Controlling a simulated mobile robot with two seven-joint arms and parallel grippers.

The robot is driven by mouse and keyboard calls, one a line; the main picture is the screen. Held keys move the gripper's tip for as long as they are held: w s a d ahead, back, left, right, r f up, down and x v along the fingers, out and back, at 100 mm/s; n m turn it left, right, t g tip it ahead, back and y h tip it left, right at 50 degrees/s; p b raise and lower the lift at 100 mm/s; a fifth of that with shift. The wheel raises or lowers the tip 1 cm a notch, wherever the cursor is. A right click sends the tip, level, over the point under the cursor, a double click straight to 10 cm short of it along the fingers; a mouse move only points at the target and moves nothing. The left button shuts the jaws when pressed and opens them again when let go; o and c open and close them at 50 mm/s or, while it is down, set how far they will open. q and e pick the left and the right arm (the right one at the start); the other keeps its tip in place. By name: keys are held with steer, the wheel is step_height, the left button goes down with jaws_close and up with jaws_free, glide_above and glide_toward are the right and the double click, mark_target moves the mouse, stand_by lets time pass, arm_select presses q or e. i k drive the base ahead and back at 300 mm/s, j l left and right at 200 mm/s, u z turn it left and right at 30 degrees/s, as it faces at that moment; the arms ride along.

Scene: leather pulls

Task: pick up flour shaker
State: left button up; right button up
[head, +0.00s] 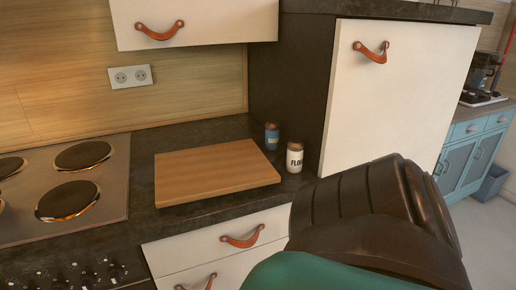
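The flour shaker (295,158) is a small white cylinder with dark lettering that starts "FLO" and a brownish top. It stands upright near the right end of the dark countertop (140,176), close to the tall white cabinet. A dark and green arm part of mine fills the lower right of the head view, in front of and below the shaker, apart from it in the picture. Neither gripper's fingers show in this view.
A blue shaker (272,136) stands just behind the flour shaker. A wooden cutting board (215,172) lies to its left, and a stove (66,190) is farther left. The tall white cabinet (395,95) rises at right. Drawers with leather pulls (243,237) are below.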

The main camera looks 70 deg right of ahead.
mark_target(295, 147)
steer(key=z, duration=2.4)
